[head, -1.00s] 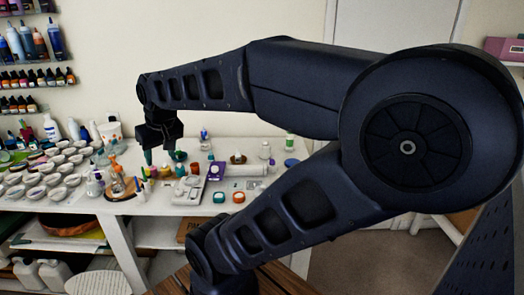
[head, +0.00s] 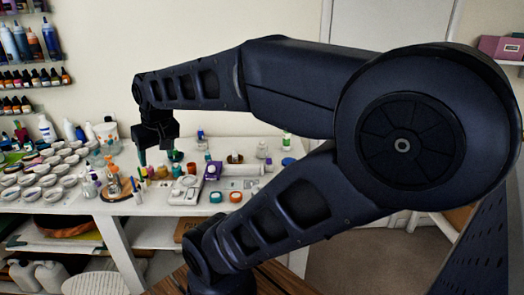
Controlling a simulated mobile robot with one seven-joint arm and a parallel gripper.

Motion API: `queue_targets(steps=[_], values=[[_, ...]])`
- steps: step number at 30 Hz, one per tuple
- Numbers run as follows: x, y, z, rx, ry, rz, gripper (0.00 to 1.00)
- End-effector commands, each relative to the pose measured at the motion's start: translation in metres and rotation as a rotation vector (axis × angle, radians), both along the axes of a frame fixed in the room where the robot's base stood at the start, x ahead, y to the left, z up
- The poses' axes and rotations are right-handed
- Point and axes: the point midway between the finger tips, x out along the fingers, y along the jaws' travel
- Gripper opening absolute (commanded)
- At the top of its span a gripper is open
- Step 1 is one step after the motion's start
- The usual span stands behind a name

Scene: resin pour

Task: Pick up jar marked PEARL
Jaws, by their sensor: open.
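My gripper (head: 157,157) hangs from the end of my arm above the left-middle of the white work table, pointing down with its fingers apart. Nothing shows between the fingers. Small jars and bottles stand below and around it, including a dark green one (head: 175,156) close by its right finger. Many small open-topped pale jars (head: 48,181) are grouped on the left part of the table. No label is readable at this size, so I cannot tell which jar is marked PEARL.
An orange-tinted flask (head: 113,186) and thin bottles crowd the table left of my gripper. Wall racks hold bottles (head: 50,38).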

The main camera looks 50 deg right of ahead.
Motion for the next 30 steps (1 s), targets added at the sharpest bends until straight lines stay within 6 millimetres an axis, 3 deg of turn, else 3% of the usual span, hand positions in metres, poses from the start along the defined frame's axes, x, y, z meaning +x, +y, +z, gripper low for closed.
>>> queue_targets(steps=[11, 14, 20, 30], values=[[0.000, 0.000, 0.002, 0.000, -0.001, 0.000, 0.76], [0.001, 0.000, 0.013, 0.000, -0.003, 0.000, 0.76], [0.001, 0.000, 0.055, 0.000, -0.004, 0.001, 0.76], [0.044, -0.043, 0.042, -0.025, -0.014, 0.096, 0.76]])
